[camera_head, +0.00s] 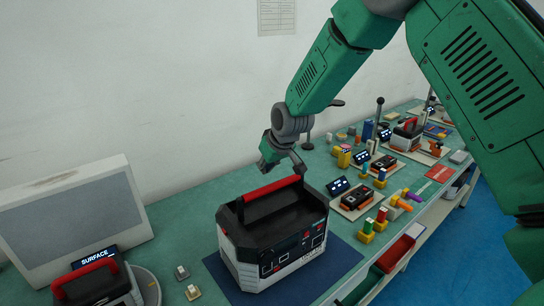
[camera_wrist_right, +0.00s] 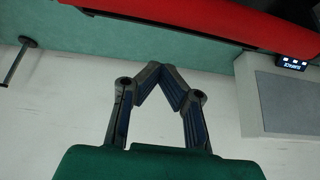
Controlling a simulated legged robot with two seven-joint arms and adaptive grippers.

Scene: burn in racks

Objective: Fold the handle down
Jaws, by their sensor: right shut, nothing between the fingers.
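The black and white box-shaped unit (camera_head: 275,235) stands on a dark blue mat (camera_head: 335,270) on the green bench. Its red handle (camera_head: 272,188) is raised above the top, on black side arms. In the right wrist view the red handle (camera_wrist_right: 220,20) crosses the top of the picture, beyond the fingertips. My right gripper (camera_head: 285,168) is just above and behind the handle, near its right half, shut and empty. The right wrist view shows its fingertips (camera_wrist_right: 160,70) together, apart from the handle. My left gripper is not in view.
A second red-handled unit (camera_head: 95,280) and a grey-white panel (camera_head: 70,220) stand at the left. Small blocks (camera_head: 192,291) lie between. Trays, coloured blocks and small displays (camera_head: 338,186) fill the bench to the right.

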